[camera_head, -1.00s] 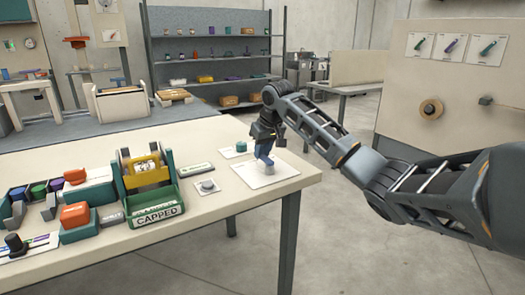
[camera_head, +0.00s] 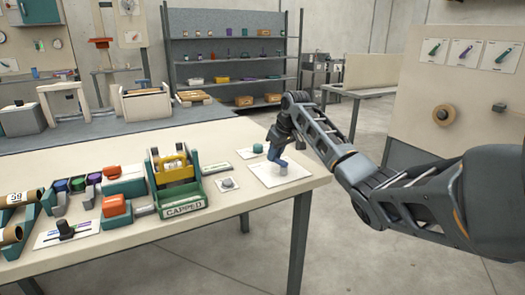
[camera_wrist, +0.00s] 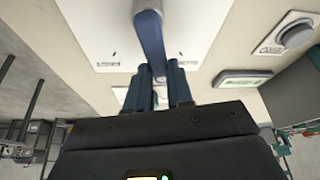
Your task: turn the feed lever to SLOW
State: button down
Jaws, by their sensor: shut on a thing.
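The blue lever (camera_head: 276,158) stands on a grey hub on a white plate (camera_head: 268,179) near the table's right end. My gripper (camera_head: 282,140) reaches it from behind. In the wrist view the lever (camera_wrist: 152,38) runs from its hub (camera_wrist: 147,5) down between the fingers of my gripper (camera_wrist: 157,72), which is shut on it. Two small labels are on the plate (camera_wrist: 90,25), one on each side of the lever; I cannot read them here. The lower end of the lever is hidden between the fingers.
A teal cap (camera_head: 257,149) lies behind the plate. A grey button on a small plate (camera_head: 227,184) and a green crate marked CAPPED (camera_head: 185,211) stand to the left. Floor is open beyond the table's right edge.

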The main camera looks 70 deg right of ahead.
aim_at(280, 161)
jog(key=shift+w+a+n+y+p, duration=0.1)
jog(key=shift+a+n+y+p, duration=0.1)
jog(key=shift+n+p, duration=0.25)
jog(key=shift+w+a+n+y+p, duration=0.1)
jog(key=shift+a+n+y+p, duration=0.1)
jog(key=shift+n, duration=0.45)
jog(key=shift+a+n+y+p, duration=0.4)
jog(key=shift+n, duration=0.6)
jog(key=c, duration=1)
grip_release()
jog(key=v, duration=0.7)
jog(key=shift+s+r, duration=0.2)
jog(key=shift+r, duration=0.15)
